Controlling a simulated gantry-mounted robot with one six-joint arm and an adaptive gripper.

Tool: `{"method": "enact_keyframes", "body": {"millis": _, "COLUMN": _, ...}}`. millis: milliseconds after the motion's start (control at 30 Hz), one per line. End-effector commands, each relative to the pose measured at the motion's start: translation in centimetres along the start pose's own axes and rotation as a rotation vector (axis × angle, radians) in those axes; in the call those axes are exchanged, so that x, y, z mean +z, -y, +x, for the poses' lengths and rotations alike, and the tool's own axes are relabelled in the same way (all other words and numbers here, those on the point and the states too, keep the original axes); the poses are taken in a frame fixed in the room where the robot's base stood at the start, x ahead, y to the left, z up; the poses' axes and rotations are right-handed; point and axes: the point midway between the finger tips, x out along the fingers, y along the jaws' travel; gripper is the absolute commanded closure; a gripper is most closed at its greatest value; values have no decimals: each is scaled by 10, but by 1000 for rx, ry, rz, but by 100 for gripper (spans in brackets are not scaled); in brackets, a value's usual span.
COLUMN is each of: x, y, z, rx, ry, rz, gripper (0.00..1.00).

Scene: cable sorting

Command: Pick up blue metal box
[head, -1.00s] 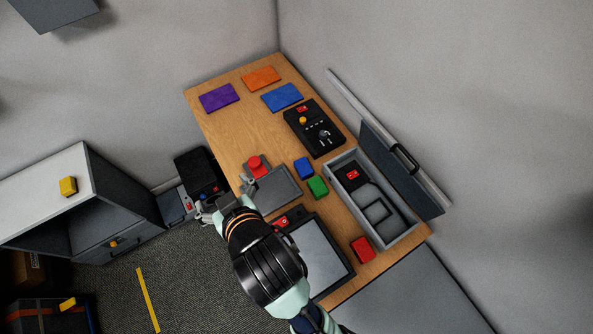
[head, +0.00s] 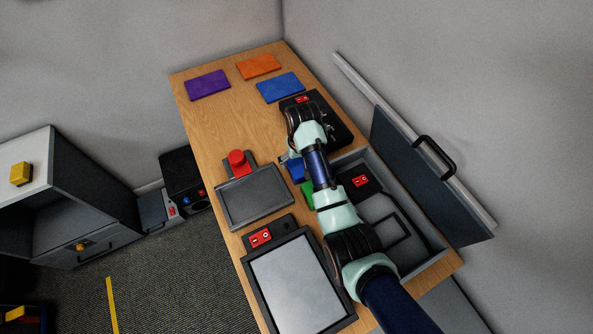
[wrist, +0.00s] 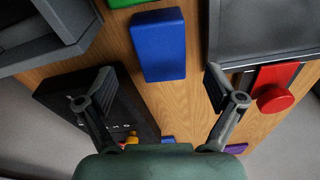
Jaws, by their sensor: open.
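The blue metal box (head: 294,170) lies on the wooden table, partly hidden behind my arm in the head view. In the wrist view the blue metal box (wrist: 159,45) shows whole, flat on the wood, ahead of my fingertips and between their lines. My gripper (wrist: 160,85) is open and empty, its two fingers spread wide on either side. In the head view my gripper (head: 287,158) is mostly hidden by my arm, close to the box.
A green box (head: 307,195) lies close to the blue one. A grey case (head: 420,236) stands right, a dark tray with a red button (head: 237,162) left. A black control box (head: 328,127) lies behind. Purple, orange and blue mats (head: 280,87) lie at the far end.

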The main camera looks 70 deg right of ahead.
Motion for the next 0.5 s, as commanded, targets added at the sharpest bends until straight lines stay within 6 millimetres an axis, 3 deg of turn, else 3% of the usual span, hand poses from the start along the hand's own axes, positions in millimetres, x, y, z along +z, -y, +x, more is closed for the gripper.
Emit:
{"method": "enact_keyframes", "body": {"millis": 300, "x": 2, "y": 1, "z": 47, "rx": 0, "ry": 0, "rz": -1, "gripper": 7}}
{"method": "enact_keyframes", "body": {"millis": 500, "x": 1, "y": 1, "z": 51, "rx": 0, "ry": -1, "rz": -1, "gripper": 7}}
